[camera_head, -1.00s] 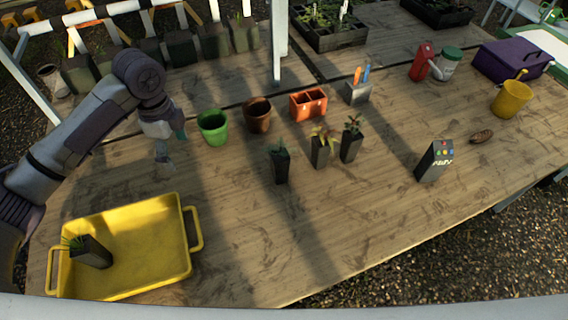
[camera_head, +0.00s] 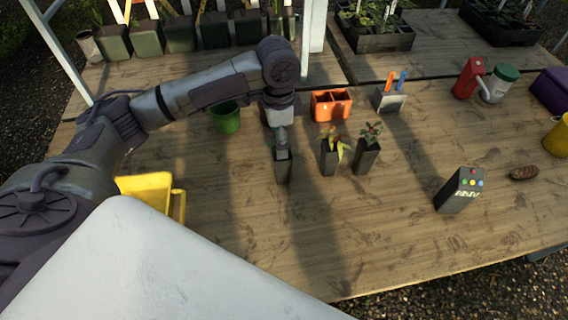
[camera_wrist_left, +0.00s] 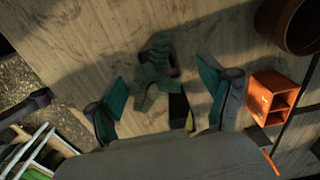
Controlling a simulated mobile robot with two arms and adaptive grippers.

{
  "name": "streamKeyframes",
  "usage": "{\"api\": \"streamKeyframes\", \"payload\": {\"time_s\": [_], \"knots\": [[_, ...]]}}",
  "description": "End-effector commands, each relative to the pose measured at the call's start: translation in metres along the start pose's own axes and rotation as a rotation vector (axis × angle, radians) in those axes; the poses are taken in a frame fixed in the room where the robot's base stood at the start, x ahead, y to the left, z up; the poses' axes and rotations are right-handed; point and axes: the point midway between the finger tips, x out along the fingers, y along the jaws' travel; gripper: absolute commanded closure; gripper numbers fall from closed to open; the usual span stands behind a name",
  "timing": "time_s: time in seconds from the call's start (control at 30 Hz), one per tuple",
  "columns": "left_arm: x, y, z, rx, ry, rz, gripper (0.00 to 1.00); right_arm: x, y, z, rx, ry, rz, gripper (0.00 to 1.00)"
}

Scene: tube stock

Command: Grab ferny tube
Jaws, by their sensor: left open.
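The ferny tube (camera_head: 283,171), a dark square pot with a green plant, stands upright on the wooden table. In the left wrist view its green fronds (camera_wrist_left: 154,68) show between the fingers. My left gripper (camera_head: 282,138) points down just above this tube and covers its plant in the head view. In the left wrist view the left gripper (camera_wrist_left: 162,84) is open, one teal-padded finger on each side of the fronds. I cannot tell whether it touches them. My right gripper is not in view.
Two similar tubes stand close to the right, one with yellow-red leaves (camera_head: 329,158) and one with darker leaves (camera_head: 367,157). Behind are a green pot (camera_head: 226,118) and an orange caddy (camera_head: 331,104). A yellow tray (camera_head: 147,187) is partly hidden at left. The table front is clear.

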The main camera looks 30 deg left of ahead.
Motion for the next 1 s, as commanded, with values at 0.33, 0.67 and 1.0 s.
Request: {"api": "streamKeyframes", "payload": {"time_s": [0.33, 0.67, 1.0], "knots": [[0.032, 0.001, -0.003, 0.0, -0.002, 0.001, 0.19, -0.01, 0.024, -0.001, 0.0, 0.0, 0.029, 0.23], [0.064, 0.001, -0.004, 0.003, 0.0, -0.002, 0.19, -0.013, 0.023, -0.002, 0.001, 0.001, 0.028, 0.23], [0.063, 0.001, -0.004, 0.002, 0.0, -0.002, 0.49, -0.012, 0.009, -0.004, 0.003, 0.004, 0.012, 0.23]]}}
